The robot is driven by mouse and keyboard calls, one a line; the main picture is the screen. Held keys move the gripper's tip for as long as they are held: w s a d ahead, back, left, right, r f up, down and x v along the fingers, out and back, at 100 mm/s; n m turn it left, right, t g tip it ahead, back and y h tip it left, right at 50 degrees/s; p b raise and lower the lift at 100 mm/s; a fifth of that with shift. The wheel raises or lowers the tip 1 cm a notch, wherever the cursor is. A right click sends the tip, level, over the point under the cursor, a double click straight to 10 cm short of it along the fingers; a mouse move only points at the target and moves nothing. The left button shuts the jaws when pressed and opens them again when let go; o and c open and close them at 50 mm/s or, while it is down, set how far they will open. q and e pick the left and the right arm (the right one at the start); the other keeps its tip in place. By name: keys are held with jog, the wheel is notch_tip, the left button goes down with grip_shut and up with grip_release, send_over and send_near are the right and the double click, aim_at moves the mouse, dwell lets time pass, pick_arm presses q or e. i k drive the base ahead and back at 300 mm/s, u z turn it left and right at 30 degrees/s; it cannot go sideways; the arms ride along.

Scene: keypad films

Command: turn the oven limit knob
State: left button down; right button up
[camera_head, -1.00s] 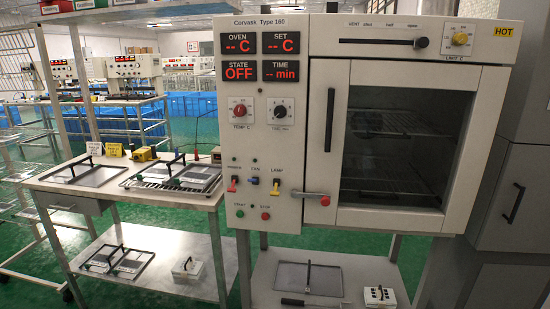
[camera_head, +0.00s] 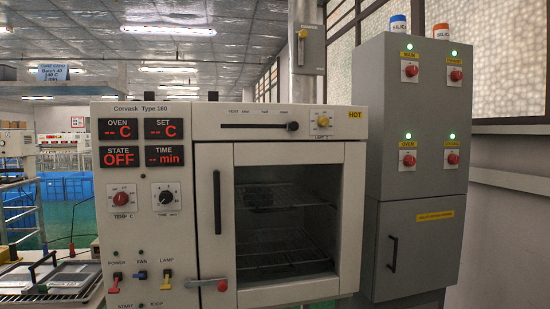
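The oven (camera_head: 150,240) is a cream cabinet labelled Corvask Type 160, with a glass door. The oven limit knob (camera_head: 322,121) is a small yellow knob on a white plate at the upper right of the front, above the door and labelled LIMIT C. The exact setting of its pointer is too small to read. The displays show dashes for OVEN, SET and TIME, and STATE reads OFF (camera_head: 119,157). Neither of my grippers shows in the head view.
A grey electrical cabinet (camera_head: 415,130) with several red knobs and green lamps stands right of the oven. The vent slider (camera_head: 292,126) is left of the limit knob. The door's vertical handle (camera_head: 217,202) sticks out. A bench with trays (camera_head: 70,275) is at the left.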

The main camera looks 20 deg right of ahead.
aim_at(322, 122)
jog(key=k, duration=0.65)
jog(key=u, duration=0.7)
jog(key=i, duration=1.5)
jog(key=u, duration=0.5)
jog(key=i, duration=0.55)
jog(key=z, duration=3.2)
jog(key=k, duration=0.4)
